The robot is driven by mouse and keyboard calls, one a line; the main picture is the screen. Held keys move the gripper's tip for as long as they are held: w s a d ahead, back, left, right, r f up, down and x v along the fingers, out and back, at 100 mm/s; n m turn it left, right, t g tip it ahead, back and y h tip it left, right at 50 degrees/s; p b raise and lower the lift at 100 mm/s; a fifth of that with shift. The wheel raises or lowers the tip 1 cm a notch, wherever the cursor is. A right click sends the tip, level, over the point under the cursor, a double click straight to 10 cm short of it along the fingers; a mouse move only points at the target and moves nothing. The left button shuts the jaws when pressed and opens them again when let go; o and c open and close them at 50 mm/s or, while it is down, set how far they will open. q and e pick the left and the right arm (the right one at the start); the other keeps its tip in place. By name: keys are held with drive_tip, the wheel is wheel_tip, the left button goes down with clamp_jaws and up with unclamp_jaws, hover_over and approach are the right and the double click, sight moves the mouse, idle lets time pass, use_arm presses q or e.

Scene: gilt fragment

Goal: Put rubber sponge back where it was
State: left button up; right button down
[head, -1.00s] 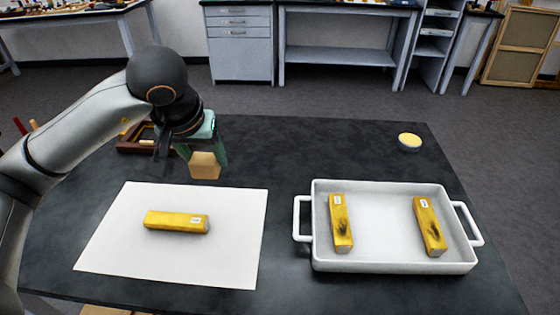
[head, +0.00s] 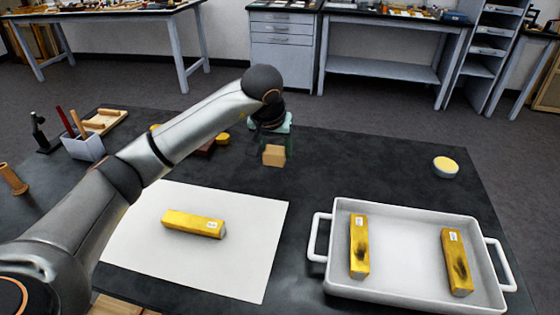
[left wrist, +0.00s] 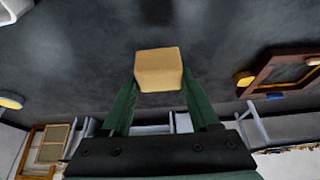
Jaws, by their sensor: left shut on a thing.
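A tan block that looks like the rubber sponge (head: 273,156) is held between the green fingers of my left gripper (head: 272,140), above the dark table behind the white sheet. In the left wrist view the same sponge (left wrist: 159,70) sits between the fingertips of the left gripper (left wrist: 158,88), and dark tabletop shows beyond it. Whether the sponge touches the table cannot be told. My right gripper is not in view.
A white sheet (head: 180,262) bears a yellow bar (head: 194,224). A white tray (head: 405,284) holds two yellow bars with dark marks. A round yellow-topped dish (head: 446,168) stands at the back right. A pen holder (head: 84,147) stands at the left.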

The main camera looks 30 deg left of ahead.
sight(280, 174)
use_arm(q)
drive_tip(key=w+f, duration=0.2)
drive_tip(key=f, duration=0.1)
drive_tip(key=shift+w, duration=0.3)
drive_tip(key=shift+a+f, duration=0.1)
drive_tip(key=shift+f, duration=1.4)
drive_tip(key=shift+f, duration=0.1)
drive_tip(key=shift+f, duration=0.15)
drive_tip(key=o, duration=1.2)
drive_tip(key=shift+s+r, duration=0.1)
drive_tip(key=shift+r, duration=0.55)
drive_tip(key=v, duration=1.1)
drive_tip(key=shift+s+p, duration=0.2)
drive_tip(key=shift+p, duration=0.1)
